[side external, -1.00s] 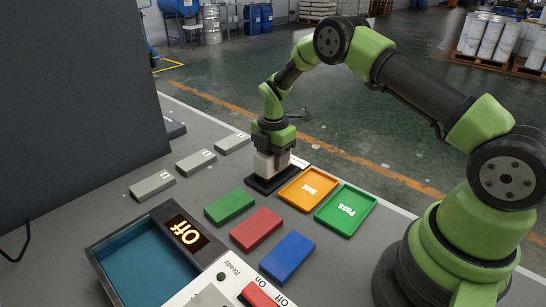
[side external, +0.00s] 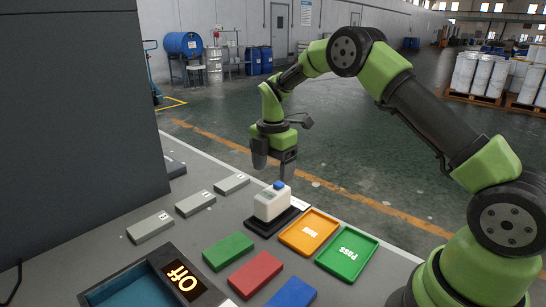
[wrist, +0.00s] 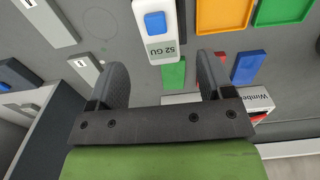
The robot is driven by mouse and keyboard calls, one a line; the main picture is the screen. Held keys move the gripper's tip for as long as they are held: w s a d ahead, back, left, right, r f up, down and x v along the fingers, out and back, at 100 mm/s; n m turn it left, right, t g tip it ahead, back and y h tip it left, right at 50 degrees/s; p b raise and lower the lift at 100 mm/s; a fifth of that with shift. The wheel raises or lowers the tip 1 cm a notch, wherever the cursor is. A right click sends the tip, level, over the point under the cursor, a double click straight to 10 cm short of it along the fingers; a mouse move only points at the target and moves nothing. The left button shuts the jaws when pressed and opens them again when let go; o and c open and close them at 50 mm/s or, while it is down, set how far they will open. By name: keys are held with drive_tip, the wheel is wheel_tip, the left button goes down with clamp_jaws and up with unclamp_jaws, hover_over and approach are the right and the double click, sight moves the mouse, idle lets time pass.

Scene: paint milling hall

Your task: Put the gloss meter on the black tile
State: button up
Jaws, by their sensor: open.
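The gloss meter (side external: 268,207) is a white block with a blue button on top. It stands upright on the black tile (side external: 259,229), whose dark rim shows around its base. In the wrist view the gloss meter (wrist: 158,47) shows its blue button and a display reading "52 GU". My gripper (side external: 274,168) is above the meter, open and empty, with a gap between its fingers and the meter. The two dark fingers of my gripper (wrist: 163,72) are spread wide in the wrist view.
Orange (side external: 304,246) and green "Pass" (side external: 360,254) trays lie right of the tile. Green (side external: 228,251), red (side external: 255,273) and blue (side external: 291,294) blocks lie in front. Numbered grey blocks (side external: 195,203) lie to the left. A box with an "Off" display (side external: 182,276) sits at the front.

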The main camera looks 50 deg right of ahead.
sight(273, 191)
drive_tip(key=shift+r, duration=1.55)
drive_tip(key=s+a+r+m+t, duration=0.2)
drive_tip(key=s+a+r+m, duration=0.1)
drive_tip(key=s+r+m, duration=0.3)
drive_tip(key=s+a+r+m+t, duration=0.1)
drive_tip(key=s+a+r+m, duration=0.25)
drive_tip(key=r, duration=0.45)
drive_tip(key=s+a+r+m+t+y, duration=0.1)
drive_tip(key=s+a+m+t+y, duration=0.1)
drive_tip(key=s+m, duration=1)
drive_tip(key=s+a+t, duration=0.1)
drive_tip(key=s+t, duration=0.1)
drive_tip(key=s, duration=0.2)
drive_tip(key=shift+r, duration=0.2)
